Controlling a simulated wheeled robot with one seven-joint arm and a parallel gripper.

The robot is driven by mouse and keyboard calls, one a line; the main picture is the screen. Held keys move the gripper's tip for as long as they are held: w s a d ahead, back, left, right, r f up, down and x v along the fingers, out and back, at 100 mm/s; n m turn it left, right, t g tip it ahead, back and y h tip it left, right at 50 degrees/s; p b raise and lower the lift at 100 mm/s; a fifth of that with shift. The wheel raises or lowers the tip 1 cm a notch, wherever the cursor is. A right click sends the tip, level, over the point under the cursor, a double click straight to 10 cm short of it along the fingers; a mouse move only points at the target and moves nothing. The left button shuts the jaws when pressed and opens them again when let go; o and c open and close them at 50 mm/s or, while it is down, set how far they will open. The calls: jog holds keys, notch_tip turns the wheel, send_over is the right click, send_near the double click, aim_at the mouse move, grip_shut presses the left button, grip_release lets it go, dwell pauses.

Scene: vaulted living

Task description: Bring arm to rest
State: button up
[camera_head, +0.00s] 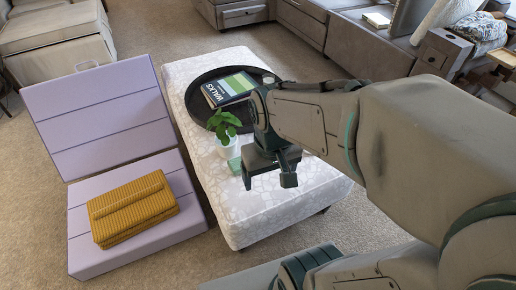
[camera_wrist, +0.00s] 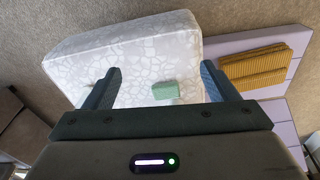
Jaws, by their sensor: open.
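My gripper (camera_head: 268,180) hangs over the near part of a white patterned ottoman (camera_head: 265,220), its fingers apart and empty. In the wrist view my gripper (camera_wrist: 160,88) shows two separate fingers with the ottoman (camera_wrist: 130,50) beyond them. A small green block (camera_wrist: 165,90) appears between the fingers in that view, lying on the ottoman with nothing gripping it. In the head view the green block (camera_head: 235,165) is partly hidden behind my gripper. My arm reaches in from the right and covers part of the ottoman.
A dark round tray (camera_head: 188,97) on the ottoman holds a book (camera_head: 228,88). A potted plant (camera_head: 224,127) stands close to my gripper. An open lilac case (camera_head: 100,115) with a folded mustard cloth (camera_head: 132,208) lies to the left. Grey sofas (camera_head: 360,45) stand at the back.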

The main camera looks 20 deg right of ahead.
jog(key=shift+a+r, duration=0.1)
jog(key=shift+a, duration=0.05)
notch_tip(320, 180, up, 32)
jog(key=t+p, duration=0.1)
jog(key=p, duration=2.8)
jog(key=shift+d+m+t, duration=0.2)
jog(key=shift+m+t, duration=0.1)
jog(key=shift+t, duration=0.1)
jog(key=shift+r, duration=0.1)
